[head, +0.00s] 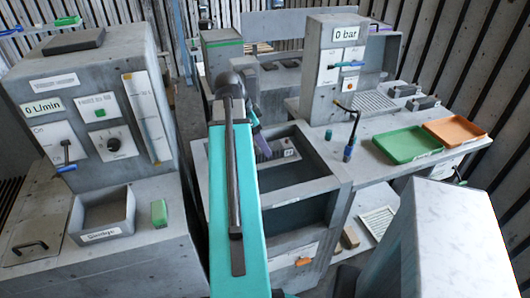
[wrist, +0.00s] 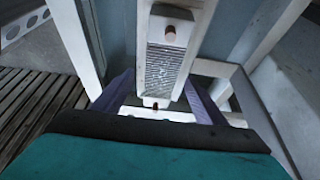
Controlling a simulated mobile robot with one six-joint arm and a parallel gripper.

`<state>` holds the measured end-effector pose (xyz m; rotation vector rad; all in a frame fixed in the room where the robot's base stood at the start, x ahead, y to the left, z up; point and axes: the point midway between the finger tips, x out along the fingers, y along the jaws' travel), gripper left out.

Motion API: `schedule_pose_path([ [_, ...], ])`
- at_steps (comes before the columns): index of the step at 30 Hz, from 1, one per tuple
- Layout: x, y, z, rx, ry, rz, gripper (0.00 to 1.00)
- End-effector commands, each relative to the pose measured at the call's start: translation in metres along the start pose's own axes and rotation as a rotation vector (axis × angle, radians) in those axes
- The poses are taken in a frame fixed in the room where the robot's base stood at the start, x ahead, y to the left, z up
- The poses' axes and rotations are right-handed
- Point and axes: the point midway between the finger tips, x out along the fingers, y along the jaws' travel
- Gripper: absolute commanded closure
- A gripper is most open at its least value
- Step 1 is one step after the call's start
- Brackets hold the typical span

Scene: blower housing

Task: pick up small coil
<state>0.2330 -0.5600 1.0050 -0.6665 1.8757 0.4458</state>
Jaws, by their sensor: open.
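A long pale part with a grey ribbed middle and a brownish stud at each end, which looks like the small coil (wrist: 165,68), lies lengthwise between the purple fingers of my gripper (wrist: 160,98) in the wrist view. The fingers stand apart on either side of it, and I see no clear contact. In the head view my teal arm reaches over an open grey bin, and a purple finger of my gripper (head: 262,146) shows inside it. A dark ribbed piece with a pale end (head: 289,153) shows beside the finger. My arm hides part of the bin.
The grey bin (head: 325,183) has raised walls close around my gripper. Pale frame bars (wrist: 75,40) flank the part. Right of the bin are a green tray (head: 407,144), an orange tray (head: 454,130) and a "0 bar" column (head: 312,70). A "0 L/min" cabinet (head: 85,85) stands left.

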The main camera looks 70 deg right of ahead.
Motion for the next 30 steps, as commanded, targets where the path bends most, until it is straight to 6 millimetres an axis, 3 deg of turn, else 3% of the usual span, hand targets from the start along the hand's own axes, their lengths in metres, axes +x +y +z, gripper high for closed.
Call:
schedule_pose_path([
  [18,0.043,-0.002,0.002,-0.002,0.0,0.0,0.34],
  [30,0.045,-0.002,0.002,-0.001,0.0,-0.001,0.34],
])
